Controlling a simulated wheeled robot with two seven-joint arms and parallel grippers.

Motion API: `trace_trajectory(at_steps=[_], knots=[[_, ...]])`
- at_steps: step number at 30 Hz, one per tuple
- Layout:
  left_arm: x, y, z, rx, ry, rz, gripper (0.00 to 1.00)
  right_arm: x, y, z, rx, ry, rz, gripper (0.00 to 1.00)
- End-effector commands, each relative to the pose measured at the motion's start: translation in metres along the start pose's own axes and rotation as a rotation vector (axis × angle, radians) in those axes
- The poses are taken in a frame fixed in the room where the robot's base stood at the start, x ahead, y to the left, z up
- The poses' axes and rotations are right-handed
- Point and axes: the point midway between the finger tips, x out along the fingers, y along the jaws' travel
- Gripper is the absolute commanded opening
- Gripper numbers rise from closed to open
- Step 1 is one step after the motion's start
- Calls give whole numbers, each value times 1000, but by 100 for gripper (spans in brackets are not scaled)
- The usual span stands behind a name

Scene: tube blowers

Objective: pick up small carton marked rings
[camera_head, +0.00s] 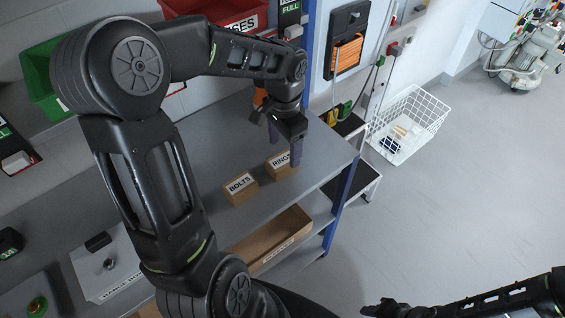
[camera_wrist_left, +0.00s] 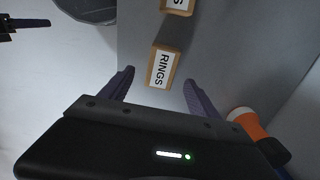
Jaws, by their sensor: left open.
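The small brown carton marked RINGS (camera_head: 280,164) stands on the grey shelf near its right end. In the left wrist view the RINGS carton (camera_wrist_left: 162,68) lies just beyond the fingertips, between their lines and nearer the left finger. My left gripper (camera_head: 286,146) is open and empty, pointing down over the carton; one finger hides part of the carton's right side in the head view. In the left wrist view its two purple-grey fingers (camera_wrist_left: 158,83) are spread apart. My right gripper (camera_head: 375,309) shows at the bottom edge, partly cut off.
A like carton marked BOLTS (camera_head: 241,190) stands left of RINGS; its end shows in the wrist view (camera_wrist_left: 178,5). A long open carton (camera_head: 272,240) sits lower. A white wire basket (camera_head: 408,125) stands right.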

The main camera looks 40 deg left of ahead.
Motion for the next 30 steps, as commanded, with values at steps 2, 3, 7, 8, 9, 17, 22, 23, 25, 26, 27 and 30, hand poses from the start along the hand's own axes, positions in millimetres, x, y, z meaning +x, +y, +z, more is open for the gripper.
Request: trace_trajectory(at_steps=[2, 3, 7, 8, 9, 17, 22, 23, 25, 26, 27, 30], knots=[[2, 0, 0, 0, 0, 0, 71, 0, 0, 0, 0, 0, 0, 36], [2, 0, 0, 0, 0, 0, 71, 0, 0, 0, 0, 0, 0, 36], [2, 0, 0, 0, 0, 0, 71, 0, 0, 0, 0, 0, 0, 36], [2, 0, 0, 0, 0, 0, 71, 0, 0, 0, 0, 0, 0, 36], [3, 0, 0, 1, 0, 0, 71, 0, 0, 0, 0, 0, 0, 36], [30, -1, 0, 1, -4, 3, 71, -8, -3, 0, 0, 0, 0, 36], [52, -1, -1, 1, -2, 2, 71, -8, -3, 0, 0, 0, 0, 36], [53, -1, -1, 1, -1, 1, 71, -8, -3, 0, 0, 0, 0, 36], [54, -1, -1, 1, 0, 1, 71, -8, -3, 0, 0, 0, 0, 36], [54, -1, -1, 1, 1, 1, 71, -8, -3, 0, 0, 0, 0, 36], [54, -1, -1, 1, 1, 0, 71, -8, -3, 0, 0, 0, 0, 36], [54, -2, -1, 1, 1, 0, 71, -8, -3, 0, 0, 0, 0, 36]])
